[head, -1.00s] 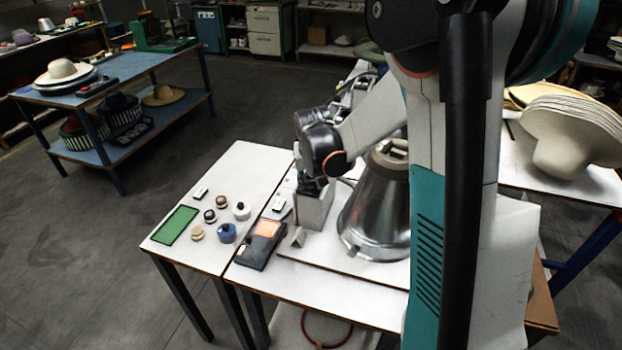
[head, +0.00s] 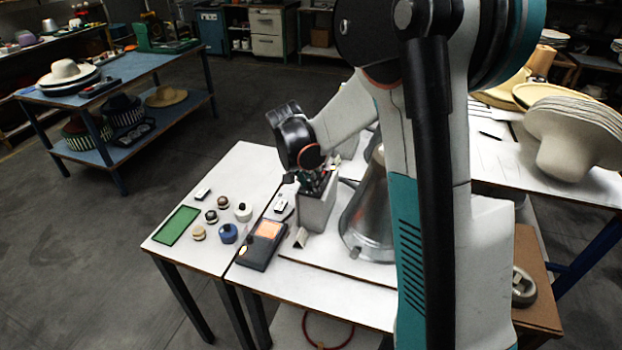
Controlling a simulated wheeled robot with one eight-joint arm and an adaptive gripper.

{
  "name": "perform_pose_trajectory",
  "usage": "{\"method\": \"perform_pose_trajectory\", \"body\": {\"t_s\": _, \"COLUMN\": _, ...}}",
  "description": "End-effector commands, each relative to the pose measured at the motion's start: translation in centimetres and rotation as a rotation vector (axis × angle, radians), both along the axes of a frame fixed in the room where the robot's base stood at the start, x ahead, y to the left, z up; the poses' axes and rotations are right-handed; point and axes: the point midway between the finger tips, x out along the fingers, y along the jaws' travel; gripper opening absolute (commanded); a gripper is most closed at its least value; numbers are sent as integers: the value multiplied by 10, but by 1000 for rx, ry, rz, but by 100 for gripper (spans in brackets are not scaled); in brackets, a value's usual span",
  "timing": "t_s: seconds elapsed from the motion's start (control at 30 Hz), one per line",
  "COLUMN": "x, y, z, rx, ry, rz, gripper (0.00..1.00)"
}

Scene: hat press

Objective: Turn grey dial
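A light grey box (head: 313,212) stands upright on the white table, left of the shiny metal cone of the press (head: 365,225). I cannot make out a grey dial for certain; it may be too small or hidden by the arm. My gripper (head: 318,187) is at the top of the grey box, below the dark wrist, and small in the picture. Whether it touches the box, and whether its fingers are open or shut, cannot be told. My large upper arm covers the right part of the press.
Left of the box lie a dark handheld device with an orange screen (head: 262,246), a green mat (head: 176,226), a blue jar (head: 228,233), a white jar (head: 243,212) and several small round pieces. Stacked pale hats (head: 575,130) stand on a table at right.

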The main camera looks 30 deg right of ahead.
Motion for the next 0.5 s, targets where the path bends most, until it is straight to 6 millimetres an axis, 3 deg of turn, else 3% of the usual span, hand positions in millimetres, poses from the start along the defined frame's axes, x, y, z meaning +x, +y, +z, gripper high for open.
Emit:
{"method": "perform_pose_trajectory", "body": {"t_s": 0.47, "x": 0, "y": 1, "z": 0, "rx": 2, "ry": 1, "rz": -13, "gripper": 4}}
{"method": "perform_pose_trajectory", "body": {"t_s": 0.5, "x": 0, "y": 1, "z": 0, "rx": 2, "ry": 1, "rz": -13, "gripper": 35}}
